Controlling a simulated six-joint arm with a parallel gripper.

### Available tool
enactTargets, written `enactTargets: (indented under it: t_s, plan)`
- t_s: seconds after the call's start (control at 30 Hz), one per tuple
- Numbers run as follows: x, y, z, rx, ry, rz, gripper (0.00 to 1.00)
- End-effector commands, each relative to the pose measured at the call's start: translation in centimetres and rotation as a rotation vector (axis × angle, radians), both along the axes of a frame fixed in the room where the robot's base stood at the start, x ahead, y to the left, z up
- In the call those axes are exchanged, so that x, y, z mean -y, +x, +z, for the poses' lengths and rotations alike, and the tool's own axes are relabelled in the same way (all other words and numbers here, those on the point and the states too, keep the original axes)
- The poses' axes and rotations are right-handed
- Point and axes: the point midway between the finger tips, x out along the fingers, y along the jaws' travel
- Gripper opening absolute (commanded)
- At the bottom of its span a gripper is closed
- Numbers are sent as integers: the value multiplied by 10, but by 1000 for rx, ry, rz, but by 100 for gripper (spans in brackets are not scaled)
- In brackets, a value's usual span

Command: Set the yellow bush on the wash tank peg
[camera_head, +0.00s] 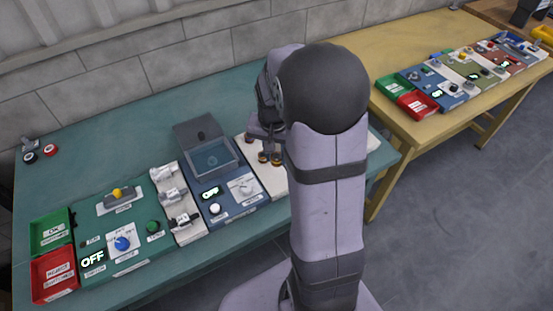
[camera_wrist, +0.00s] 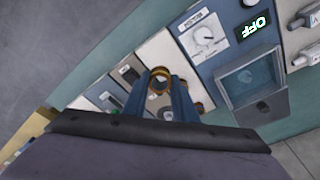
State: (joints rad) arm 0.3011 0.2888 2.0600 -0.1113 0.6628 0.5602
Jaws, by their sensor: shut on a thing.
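My gripper (camera_wrist: 163,85) is shut on a yellow-brown ring-shaped bush (camera_wrist: 159,79), seen between its fingertips in the wrist view. In the head view my arm hides part of the gripper, above the white panel right of the wash tank. Two small yellow-brown rings show below it there, and I cannot tell which is the held one. The wash tank (camera_head: 239,168) is a blue-grey basin with its lid (camera_head: 197,130) raised. It also shows in the wrist view (camera_wrist: 232,99), right of my gripper. The peg is not clear in either view.
A second yellow-brown ring (camera_wrist: 207,106) is near my right finger. White fittings (camera_head: 172,195) stand left of the tank panel, and a white dial (camera_head: 243,187) is in front of the basin. Green (camera_head: 52,229) and red (camera_head: 54,274) trays are at the far left.

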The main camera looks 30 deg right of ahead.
Motion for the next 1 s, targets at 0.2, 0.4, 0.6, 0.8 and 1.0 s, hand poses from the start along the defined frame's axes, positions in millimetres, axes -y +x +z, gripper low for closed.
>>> enactTargets:
  t_s: [0.2,0.4,0.6,0.8,1.0]
  plan:
    - [-16,3,7,-2,1,41,2]
    - [-56,-7,-12,-9,2,139,2]
    - [-96,17,-32,-4,0,250,2]
    - [-130,65,-46,1,0,331,2]
    - [-144,109,-50,3,0,358,2]
